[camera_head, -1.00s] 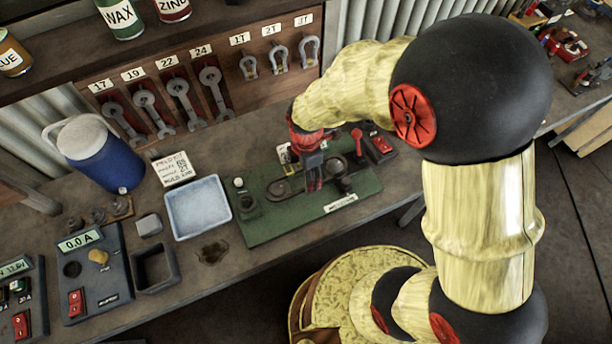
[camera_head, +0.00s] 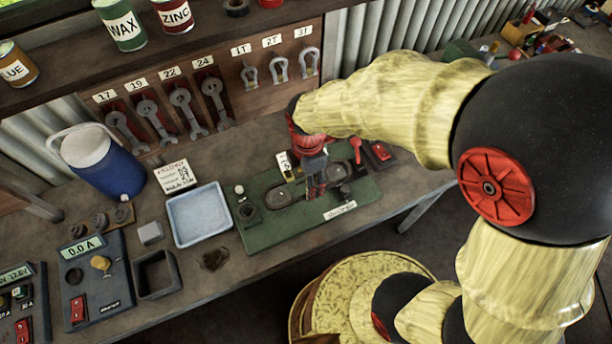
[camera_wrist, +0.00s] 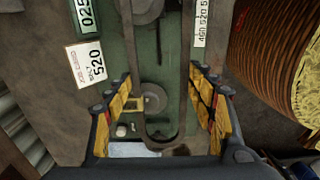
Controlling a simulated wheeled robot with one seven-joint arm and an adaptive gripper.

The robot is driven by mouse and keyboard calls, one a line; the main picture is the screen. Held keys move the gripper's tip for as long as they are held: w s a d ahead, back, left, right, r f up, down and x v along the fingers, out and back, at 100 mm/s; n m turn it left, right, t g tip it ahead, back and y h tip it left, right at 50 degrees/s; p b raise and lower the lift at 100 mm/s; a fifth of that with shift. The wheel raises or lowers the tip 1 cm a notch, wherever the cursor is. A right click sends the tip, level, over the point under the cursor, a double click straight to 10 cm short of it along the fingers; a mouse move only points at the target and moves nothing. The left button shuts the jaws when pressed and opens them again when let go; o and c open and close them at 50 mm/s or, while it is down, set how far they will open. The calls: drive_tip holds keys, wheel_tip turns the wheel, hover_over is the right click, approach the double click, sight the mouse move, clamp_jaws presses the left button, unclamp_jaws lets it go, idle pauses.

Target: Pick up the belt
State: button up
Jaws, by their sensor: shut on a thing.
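The belt (camera_wrist: 187,90) is a dark narrow loop in the wrist view. Its two long strands run up the picture between my fingers, and its rounded near end closes below them. My gripper (camera_wrist: 163,80) is shut on the belt, with yellow finger pads on either side of the loop. In the head view my gripper (camera_head: 315,183) points down over the green board (camera_head: 330,228).
A pale blue tray (camera_head: 200,238) and an open dark box (camera_head: 156,272) lie left of the board. A blue jug (camera_head: 105,165) stands at the back left. Wrenches (camera_head: 183,110) hang behind. A red-knobbed lever (camera_head: 356,148) and red switch box (camera_head: 378,152) stand close right.

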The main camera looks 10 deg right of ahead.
drive_tip(key=s+r+p, duration=0.1)
drive_tip(key=s+r, duration=0.5)
drive_tip(key=s, duration=0.5)
drive_tip(key=shift+r, duration=0.3)
drive_tip(key=shift+s+a, duration=0.1)
drive_tip(key=shift+s, duration=0.05)
